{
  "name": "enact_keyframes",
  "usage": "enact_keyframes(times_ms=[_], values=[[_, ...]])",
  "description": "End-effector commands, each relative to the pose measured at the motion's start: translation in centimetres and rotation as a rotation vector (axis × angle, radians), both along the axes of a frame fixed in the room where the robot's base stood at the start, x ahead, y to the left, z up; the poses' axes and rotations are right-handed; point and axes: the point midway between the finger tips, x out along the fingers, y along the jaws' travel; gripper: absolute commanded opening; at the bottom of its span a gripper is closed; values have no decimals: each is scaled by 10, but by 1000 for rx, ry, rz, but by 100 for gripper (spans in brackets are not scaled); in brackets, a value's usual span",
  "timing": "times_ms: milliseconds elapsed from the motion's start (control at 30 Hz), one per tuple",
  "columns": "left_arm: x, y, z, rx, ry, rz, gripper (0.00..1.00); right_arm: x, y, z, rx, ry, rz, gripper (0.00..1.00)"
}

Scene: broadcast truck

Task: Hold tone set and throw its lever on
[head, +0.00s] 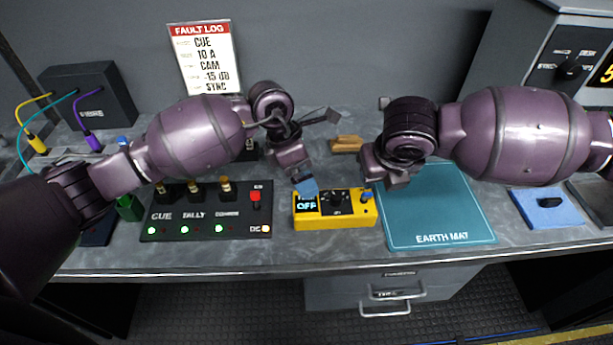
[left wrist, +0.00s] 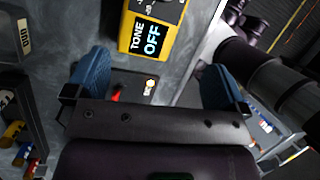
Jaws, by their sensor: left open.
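The tone set (head: 332,221) is a yellow box on the bench in the head view. Its display (head: 306,204) reads OFF, with a black knob (head: 337,199) beside it and a small blue lever (head: 366,195) at its right end. My left gripper (head: 306,184) is just above the tone set's left end, with a blue finger pad near the display. In the left wrist view the tone set (left wrist: 128,30) lies beyond the spread fingers, not between them, and the gripper (left wrist: 156,82) is open and empty. My right gripper (head: 388,178) is above and right of the lever; its fingers are unclear.
A black panel (head: 205,228) with several switches and lit lamps is left of the tone set. A teal earth mat (head: 438,215) lies close to its right. A tan block (head: 347,144) is behind. The bench's front edge (head: 330,265) is close below.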

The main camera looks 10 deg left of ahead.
Motion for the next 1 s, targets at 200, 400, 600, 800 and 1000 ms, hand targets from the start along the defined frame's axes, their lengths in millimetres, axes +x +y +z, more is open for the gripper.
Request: enact_keyframes(times_ms=[200,400,600,800,1000], values=[[-3,-9,-10,255,-68,-137,100,0,0,0,0,0,0,43],[-3,-9,-14,348,-94,-179,100,0,0,0,0,0,0,43],[-4,-9,-32,354,-91,-180,100,0,0,0,0,0,0,43],[-4,-9,-62,352,-92,-179,100,0,0,0,0,0,0,43],[-4,-9,-93,350,-92,-179,100,0,0,0,0,0,0,43]])
